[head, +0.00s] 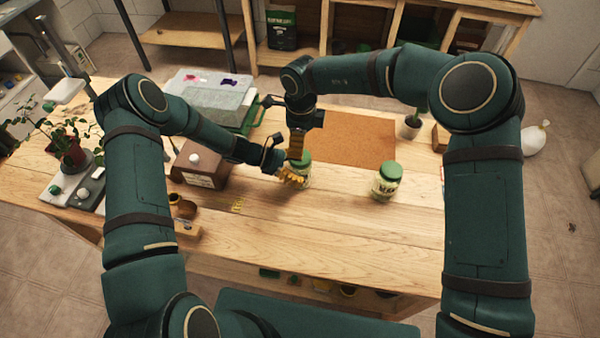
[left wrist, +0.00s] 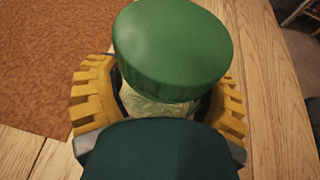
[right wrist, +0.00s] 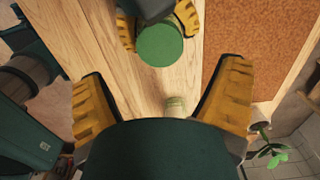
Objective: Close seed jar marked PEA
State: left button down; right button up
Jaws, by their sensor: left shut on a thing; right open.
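A glass jar (head: 305,179) with a green lid (head: 303,158) stands near the table's middle, at the mat's front left. My left gripper (head: 291,177) is shut around its body. In the left wrist view the green lid (left wrist: 172,50) sits on top of the jar's pale body (left wrist: 158,104); whether it is fully tight cannot be told. My right gripper (head: 297,152) points down over this jar; in the right wrist view its fingers are spread and empty, with the lid (right wrist: 160,45) ahead. A second green-lidded jar (head: 386,182) stands apart to the right. No PEA marking is readable.
An orange-brown mat (head: 352,139) lies behind the jars. A brown box (head: 200,166) with a white knob stands left, and a grey-white bin (head: 212,98) behind it. A potted plant (head: 68,150) is far left. The front middle of the wooden table (head: 330,235) is clear.

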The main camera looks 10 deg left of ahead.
aim_at(300, 170)
notch_tip(300, 170, down, 7)
jog(key=shift+r, duration=0.15)
dwell(0.4)
jog(key=c, duration=1.3)
jog(key=m, duration=0.4)
jog(key=o, duration=1.3)
